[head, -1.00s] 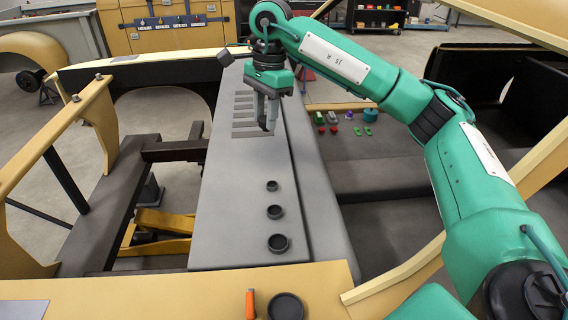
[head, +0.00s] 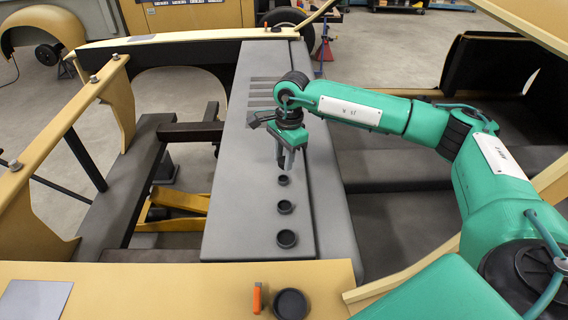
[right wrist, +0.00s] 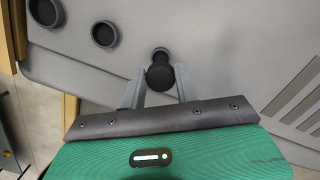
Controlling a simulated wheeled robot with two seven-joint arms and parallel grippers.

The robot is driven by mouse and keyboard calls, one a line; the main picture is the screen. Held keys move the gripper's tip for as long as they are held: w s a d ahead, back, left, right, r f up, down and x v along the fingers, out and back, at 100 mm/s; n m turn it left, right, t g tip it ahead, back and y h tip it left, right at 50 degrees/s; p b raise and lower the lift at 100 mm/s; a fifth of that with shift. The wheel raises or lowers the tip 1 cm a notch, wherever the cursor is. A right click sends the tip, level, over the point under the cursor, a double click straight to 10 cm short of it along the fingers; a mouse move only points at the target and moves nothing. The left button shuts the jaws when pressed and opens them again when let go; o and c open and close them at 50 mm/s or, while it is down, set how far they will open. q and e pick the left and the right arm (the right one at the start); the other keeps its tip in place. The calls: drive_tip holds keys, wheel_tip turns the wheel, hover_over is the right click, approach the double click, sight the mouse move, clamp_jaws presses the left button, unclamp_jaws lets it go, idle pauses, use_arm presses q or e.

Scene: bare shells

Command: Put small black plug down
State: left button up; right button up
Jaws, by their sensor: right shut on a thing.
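The small black plug (right wrist: 160,77) is round and dark, held between the fingers of my right gripper (head: 286,163). In the head view the fingers point down at the grey panel (head: 225,225), just behind the smallest dark ring (head: 284,181). In the right wrist view that ring (right wrist: 160,53) shows right beside the plug and partly behind it. I cannot tell whether the plug touches the ring or the panel. In the head view the fingers mostly hide the plug. My left gripper is not in view.
A medium ring (head: 287,207) and a larger ring (head: 287,239) line up nearer on the panel. A big dark round dish (head: 291,304) and an orange piece (head: 257,298) are on the tan front panel. Slots (head: 262,92) lie behind the gripper.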

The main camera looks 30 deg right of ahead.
wheel_tip(320, 180, down, 4)
drive_tip(key=shift+r+p, duration=0.2)
drive_tip(key=shift+p, duration=0.6)
drive_tip(key=shift+s+f, duration=0.15)
drive_tip(key=shift+f, duration=0.3)
drive_tip(key=o, duration=1)
drive_tip(key=shift+f, duration=0.1)
drive_tip(key=shift+c, duration=0.2)
drive_tip(key=shift+r+b, duration=0.4)
drive_tip(key=shift+r, duration=0.15)
drive_tip(key=r+b, duration=0.1)
drive_tip(key=r, duration=0.2)
drive_tip(key=d+r+b, duration=0.1)
drive_tip(key=r+b, duration=0.1)
drive_tip(key=r, duration=0.1)
drive_tip(key=r+b, duration=0.1)
drive_tip(key=r, duration=0.3)
drive_tip(key=shift+w+d+r+b, duration=0.15)
drive_tip(key=shift+w+b, duration=0.1)
drive_tip(key=shift+b, duration=0.15)
drive_tip(key=shift+d+r, duration=0.1)
drive_tip(key=shift+r, duration=0.3)
